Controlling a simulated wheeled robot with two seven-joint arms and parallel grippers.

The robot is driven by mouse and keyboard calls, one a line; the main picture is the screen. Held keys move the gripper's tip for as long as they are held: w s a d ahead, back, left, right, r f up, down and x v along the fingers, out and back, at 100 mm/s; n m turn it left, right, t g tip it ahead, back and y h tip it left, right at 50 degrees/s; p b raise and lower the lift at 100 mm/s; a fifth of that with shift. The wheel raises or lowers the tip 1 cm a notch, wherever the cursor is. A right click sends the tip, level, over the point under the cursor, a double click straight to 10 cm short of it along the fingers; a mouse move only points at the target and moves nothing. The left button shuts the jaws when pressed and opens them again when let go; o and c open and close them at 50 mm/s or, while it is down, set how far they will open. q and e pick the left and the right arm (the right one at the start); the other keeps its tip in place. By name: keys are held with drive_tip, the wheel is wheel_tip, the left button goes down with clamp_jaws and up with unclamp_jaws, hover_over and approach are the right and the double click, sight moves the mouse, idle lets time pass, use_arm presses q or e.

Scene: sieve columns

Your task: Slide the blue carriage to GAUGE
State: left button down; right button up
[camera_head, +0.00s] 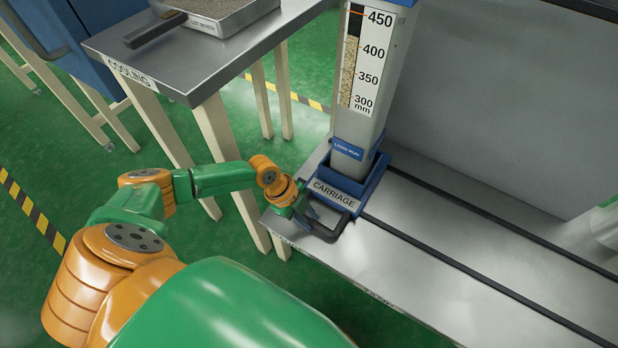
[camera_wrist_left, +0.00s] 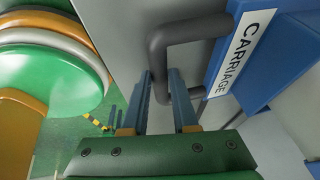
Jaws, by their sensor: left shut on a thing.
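The blue carriage (camera_head: 377,168) sits at the left end of the metal bench, on two dark rails. Its front plate reads CARRIAGE, and the lettering also shows on the blue carriage in the wrist view (camera_wrist_left: 290,50). A tall clear-fronted column (camera_head: 354,125) stands upright in the carriage. A dark U-shaped handle (camera_head: 338,230) sticks out from its front; the handle fills the upper middle of the wrist view (camera_wrist_left: 185,33). My left gripper (camera_head: 309,218) is shut on the handle's bar, with a finger on each side of it (camera_wrist_left: 160,80). No GAUGE label shows. My right gripper is not in view.
The rails (camera_head: 455,262) run right along the metal bench (camera_head: 400,278), clear in the visible stretch. A grey panel (camera_head: 500,90) stands behind. A COOLING table (camera_head: 190,65) with a tray (camera_head: 222,22) is at the upper left. A pale cylinder (camera_head: 606,228) shows at the right edge.

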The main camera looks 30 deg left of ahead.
use_arm(q)
drive_tip(key=c, duration=0.7)
unclamp_jaws()
drive_tip(key=shift+r, duration=0.1)
drive_tip(key=r+p, duration=0.2)
drive_tip(key=r, duration=0.1)
drive_tip(key=s+r+p, duration=0.1)
drive_tip(key=r, duration=0.1)
drive_tip(key=shift+s+d+r, duration=0.1)
drive_tip(key=shift+d+r, duration=0.05)
drive_tip(key=shift+d, duration=0.1)
drive_tip(key=shift+s+d+r+p, duration=0.95)
drive_tip(key=shift+s+r, duration=0.3)
drive_tip(key=shift+s, duration=0.65)
drive_tip(key=shift+s+d+r+p, duration=1)
drive_tip(key=shift+s+r, duration=0.25)
drive_tip(key=shift+s, duration=0.6)
drive_tip(key=shift+s+d+r+p, duration=0.95)
drive_tip(key=shift+s+r, duration=0.3)
drive_tip(key=shift+s, duration=0.65)
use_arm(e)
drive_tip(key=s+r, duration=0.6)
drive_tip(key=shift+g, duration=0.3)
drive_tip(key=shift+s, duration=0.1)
